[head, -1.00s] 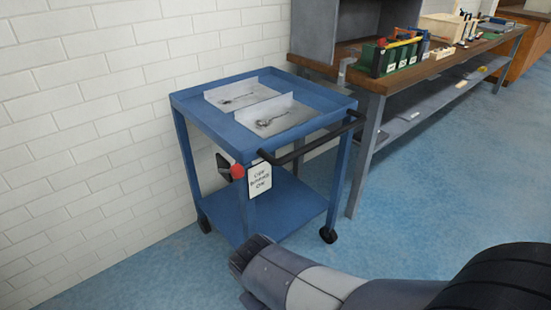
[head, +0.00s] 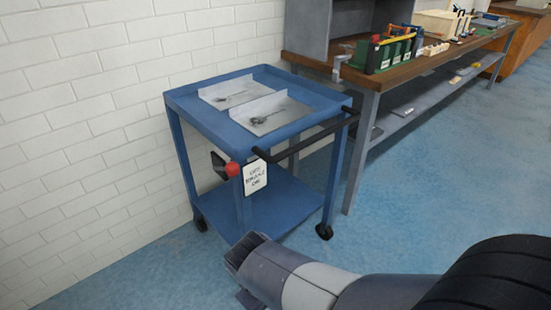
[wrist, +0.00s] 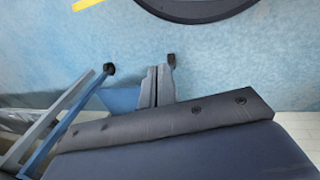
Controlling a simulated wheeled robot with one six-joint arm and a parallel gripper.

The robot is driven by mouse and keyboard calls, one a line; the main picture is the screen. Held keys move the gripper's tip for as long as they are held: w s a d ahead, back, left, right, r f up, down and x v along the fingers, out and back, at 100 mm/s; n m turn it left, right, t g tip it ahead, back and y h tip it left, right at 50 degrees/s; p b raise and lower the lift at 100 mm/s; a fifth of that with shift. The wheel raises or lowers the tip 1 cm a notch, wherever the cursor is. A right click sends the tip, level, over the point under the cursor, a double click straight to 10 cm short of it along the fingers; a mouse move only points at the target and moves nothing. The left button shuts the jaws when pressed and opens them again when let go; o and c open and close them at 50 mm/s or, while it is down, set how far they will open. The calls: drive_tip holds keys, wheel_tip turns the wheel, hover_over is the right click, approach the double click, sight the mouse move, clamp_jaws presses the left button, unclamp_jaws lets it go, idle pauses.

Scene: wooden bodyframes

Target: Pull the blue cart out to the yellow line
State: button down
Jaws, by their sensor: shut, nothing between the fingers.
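The blue cart (head: 215,122) stands against the white brick wall in the head view, with two shelves and a black handle bar (head: 305,137) along its front right side. A red knob (head: 232,169) on a black part sits at its front corner, beside a hanging white sign (head: 255,177). A blue part of the cart (wrist: 60,125) shows at the left of the wrist view. My gripper (wrist: 158,84) is shut and empty in the wrist view, apart from the handle. A short piece of the yellow line (wrist: 87,5) shows at that view's top left.
Two pale trays (head: 265,112) with small metal items lie on the cart top. A wooden-topped workbench (head: 385,76) with green bins (head: 392,50) stands close on the cart's right. The blue floor (head: 450,190) is clear in front of the bench. Black casters (head: 325,231) support the cart.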

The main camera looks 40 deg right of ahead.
drive_tip(key=c, duration=1.9)
unclamp_jaws()
drive_tip(key=shift+r, duration=0.15)
drive_tip(key=shift+c, duration=0.2)
drive_tip(key=shift+o, duration=0.9)
drive_tip(key=shift+w+r+m+g+y+p, duration=0.2)
drive_tip(key=shift+w+m+g+y+p, duration=0.15)
drive_tip(key=shift+m, duration=0.25)
drive_tip(key=o, duration=0.4)
drive_tip(key=w+m+y, duration=0.1)
drive_tip(key=w+r+m+y+p, duration=0.1)
drive_tip(key=w+r+m+y, duration=0.1)
drive_tip(key=w+m+y, duration=0.1)
drive_tip(key=shift+d+r+p, duration=0.1)
drive_tip(key=shift+d+p, duration=0.1)
drive_tip(key=shift+p, duration=0.2)
drive_tip(key=w+d+r+m+t+y+p, duration=0.1)
drive_tip(key=w+d+r+m+y, duration=0.1)
drive_tip(key=w+m, duration=0.15)
drive_tip(key=m+t+h+p, duration=0.35)
drive_tip(key=m+t, duration=0.65)
drive_tip(key=t, duration=0.5)
approach(326, 135)
drive_tip(key=shift+y, duration=0.4)
drive_tip(key=w, duration=0.3)
drive_tip(key=w+f, duration=0.1)
drive_tip(key=w, duration=0.7)
drive_tip(key=shift+a+f, duration=0.15)
drive_tip(key=shift+f, duration=0.25)
drive_tip(key=shift+c, duration=0.2)
